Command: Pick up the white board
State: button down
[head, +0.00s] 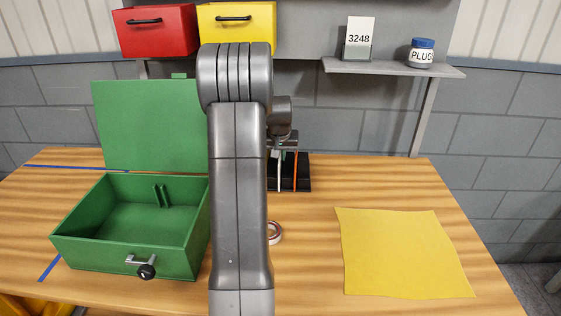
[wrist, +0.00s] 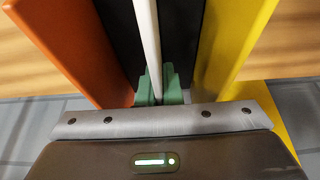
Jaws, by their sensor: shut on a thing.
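The white board (wrist: 147,35) shows edge-on between the two green fingertips of my gripper (wrist: 157,88) in the wrist view. My gripper is shut on it. In the head view my gripper (head: 283,147) is over the black rack (head: 304,175) at the back of the table, partly hidden by my arm. A thin strip of the white board (head: 279,172) shows below it there. An orange board (wrist: 72,45) stands left of the white one in the wrist view, and a yellow board (wrist: 232,40) stands to its right. I cannot tell whether the white board is lifted.
An open green box (head: 130,225) with its lid up stands at left. A yellow cloth (head: 403,252) lies at right. A roll of tape (head: 274,232) lies near my arm. Red (head: 157,30) and yellow (head: 236,25) bins and a shelf (head: 390,69) are above.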

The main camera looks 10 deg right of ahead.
jog(key=shift+r, duration=0.1)
notch_tip(320, 180, up, 18)
dwell(0.6)
dwell(0.5)
